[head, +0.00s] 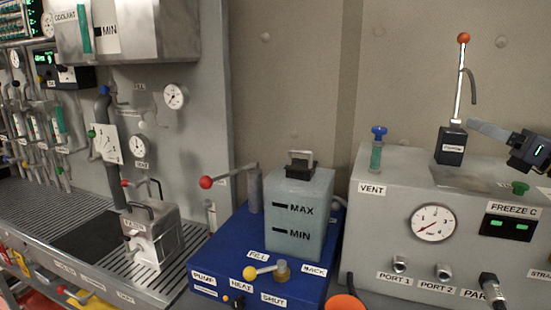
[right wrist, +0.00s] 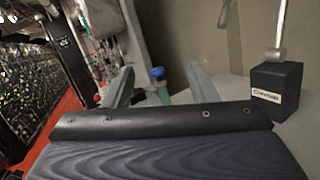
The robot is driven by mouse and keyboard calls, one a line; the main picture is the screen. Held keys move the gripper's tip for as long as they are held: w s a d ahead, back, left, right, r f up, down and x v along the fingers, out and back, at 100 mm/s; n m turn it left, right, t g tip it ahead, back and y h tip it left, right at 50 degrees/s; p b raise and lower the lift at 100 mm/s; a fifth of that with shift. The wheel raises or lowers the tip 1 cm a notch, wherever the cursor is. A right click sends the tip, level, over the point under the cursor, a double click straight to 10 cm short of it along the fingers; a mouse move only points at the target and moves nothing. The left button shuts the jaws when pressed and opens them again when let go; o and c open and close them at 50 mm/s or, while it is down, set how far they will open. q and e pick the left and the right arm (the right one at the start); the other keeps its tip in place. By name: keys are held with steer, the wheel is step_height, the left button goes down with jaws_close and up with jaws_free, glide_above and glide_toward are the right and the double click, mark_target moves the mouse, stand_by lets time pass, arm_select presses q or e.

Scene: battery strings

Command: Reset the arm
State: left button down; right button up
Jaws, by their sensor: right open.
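My right gripper (head: 472,125) reaches in from the right edge of the head view, above the top of the grey VENT cabinet (head: 372,230). Its fingers point left, near a black block (head: 449,146) with an upright lever (head: 459,85) topped by an orange ball. In the right wrist view my gripper (right wrist: 160,82) has its two fingers apart with nothing held between them. The black block (right wrist: 276,90) stands to the right of the fingers there. A blue-capped vent valve (right wrist: 157,74) shows beyond the fingers. My left gripper is not in view.
A round gauge (head: 433,222) and ports are on the cabinet front. A metal box (head: 153,240) stands on the slatted bench at left. Wall space above the tank is clear.

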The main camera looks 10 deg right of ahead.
step_height(320, 180, up, 4)
steer(key=s+d+r+m+t+h, duration=0.1)
steer(key=s+d+m+t+h, duration=0.15)
steer(key=m+t+h, duration=1.05)
steer(key=s+a+f+m+g+p, duration=0.1)
steer(key=s+a+f+m+g, duration=0.1)
steer(key=a+f+m+g, duration=0.5)
steer(key=s+a+f+m+g, duration=0.25)
steer(key=f+m+g, duration=0.25)
steer(key=f+m, duration=0.55)
steer(key=s+a+f+m+g+p, duration=0.1)
steer(key=s+a+f+m+g, duration=0.1)
steer(key=a+f+m+g, duration=0.55)
steer(key=s+a+f+m+g+y, duration=0.4)
steer(key=s+a+f, duration=0.7)
steer(key=s+f, duration=0.3)
steer(key=shift+a+f+g+y, duration=0.15)
steer(key=shift+f+g+y, duration=0.55)
steer(key=shift+y, duration=0.3)
steer(key=shift+w, duration=0.1)
